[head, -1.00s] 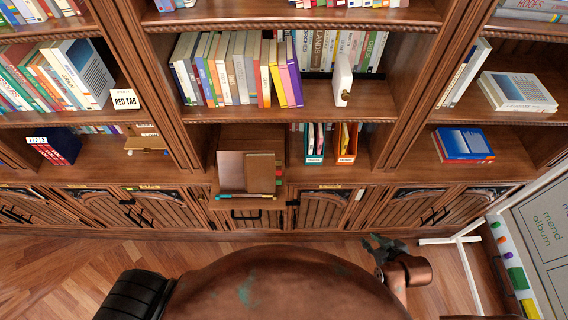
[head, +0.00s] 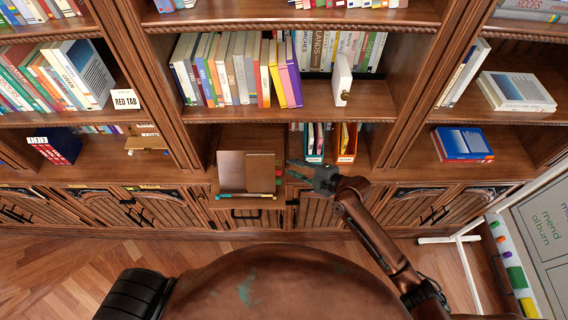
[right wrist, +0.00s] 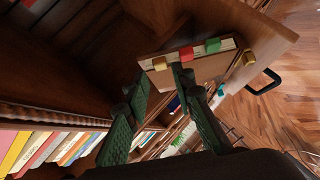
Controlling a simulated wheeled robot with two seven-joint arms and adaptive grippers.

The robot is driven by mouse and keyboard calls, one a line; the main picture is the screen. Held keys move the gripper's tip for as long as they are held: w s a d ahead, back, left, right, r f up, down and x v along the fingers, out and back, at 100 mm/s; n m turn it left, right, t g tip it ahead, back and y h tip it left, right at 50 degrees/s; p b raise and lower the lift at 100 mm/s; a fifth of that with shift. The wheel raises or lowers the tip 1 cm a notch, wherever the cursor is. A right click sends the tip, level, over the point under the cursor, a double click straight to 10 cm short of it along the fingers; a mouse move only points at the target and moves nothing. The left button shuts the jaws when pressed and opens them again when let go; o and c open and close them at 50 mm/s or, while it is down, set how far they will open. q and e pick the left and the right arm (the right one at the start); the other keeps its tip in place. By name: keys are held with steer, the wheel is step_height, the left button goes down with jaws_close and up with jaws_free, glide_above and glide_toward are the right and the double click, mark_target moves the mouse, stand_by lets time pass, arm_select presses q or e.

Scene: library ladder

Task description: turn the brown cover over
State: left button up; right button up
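The brown cover (head: 231,170) shows in the head view as a flat brown panel at the left part of a book on a small pull-out ledge (head: 246,199). A second brown face (head: 261,172) lies beside it on the right, with coloured tabs (head: 279,176) along its right edge. In the right wrist view the tabbed page edge (right wrist: 190,54) shows ahead of the fingers, with gold-coloured pieces near its ends. My right gripper (head: 298,170) is open and empty, just right of the tabs, apparently not touching. It also shows in the right wrist view (right wrist: 162,76). My left gripper is out of view.
Orange and teal file holders (head: 345,143) stand on the shelf behind my right gripper. A blue book (head: 463,144) lies on the right shelf. A white-framed board (head: 535,225) stands at the far right. Cabinet doors line the front below.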

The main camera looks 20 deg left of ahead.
steer(key=shift+p+x, duration=0.35)
steer(key=shift+x, duration=2.35)
steer(key=shift+c, duration=0.4)
jaws_close()
